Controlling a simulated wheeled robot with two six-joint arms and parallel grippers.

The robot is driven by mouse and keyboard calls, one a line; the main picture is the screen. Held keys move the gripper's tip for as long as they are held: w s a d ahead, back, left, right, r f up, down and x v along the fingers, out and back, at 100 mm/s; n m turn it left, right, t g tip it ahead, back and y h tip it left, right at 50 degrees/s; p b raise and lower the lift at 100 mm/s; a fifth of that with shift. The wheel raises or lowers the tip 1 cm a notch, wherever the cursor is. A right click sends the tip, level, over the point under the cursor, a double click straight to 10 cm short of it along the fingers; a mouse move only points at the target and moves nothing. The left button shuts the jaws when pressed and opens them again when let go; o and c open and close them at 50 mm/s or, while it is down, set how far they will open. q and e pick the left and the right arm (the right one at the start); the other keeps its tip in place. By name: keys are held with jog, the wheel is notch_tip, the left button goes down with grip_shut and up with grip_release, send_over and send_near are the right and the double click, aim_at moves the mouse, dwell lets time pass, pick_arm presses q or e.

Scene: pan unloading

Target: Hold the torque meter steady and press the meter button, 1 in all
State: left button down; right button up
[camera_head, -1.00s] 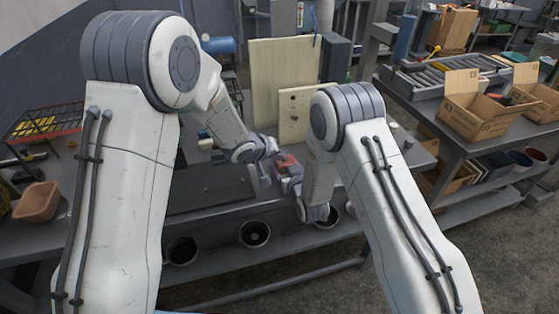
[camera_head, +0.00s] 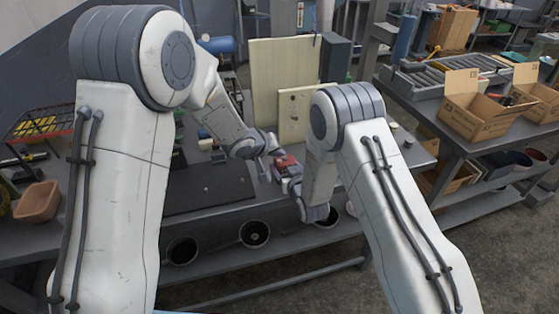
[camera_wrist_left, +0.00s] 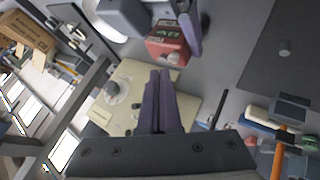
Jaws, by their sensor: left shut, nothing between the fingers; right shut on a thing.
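The torque meter (camera_head: 287,164) is a small red box with a green display on its face, held above the front of the grey bench. It also shows in the left wrist view (camera_wrist_left: 167,43), with a pale round knob or button. My right gripper (camera_head: 291,176) is shut on it; in the left wrist view grey jaw parts flank the box. My left gripper (camera_head: 264,168) is shut and empty, just left of the meter. In the left wrist view its fingers (camera_wrist_left: 161,74) are together, their tips near the meter and apparently apart from it.
A cream panel (camera_head: 283,75) and a smaller panel with knobs (camera_head: 296,112) stand behind the meter. A dark mat (camera_head: 208,188) lies on the bench to the left. Cardboard boxes (camera_head: 473,112) stand on the right bench.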

aim_at(278, 166)
pick_arm(q)
jog(key=shift+r, duration=2.55)
pick_arm(e)
jog(key=o, duration=1.5)
jog(key=shift+o, duration=0.2)
jog(key=shift+s, duration=0.1)
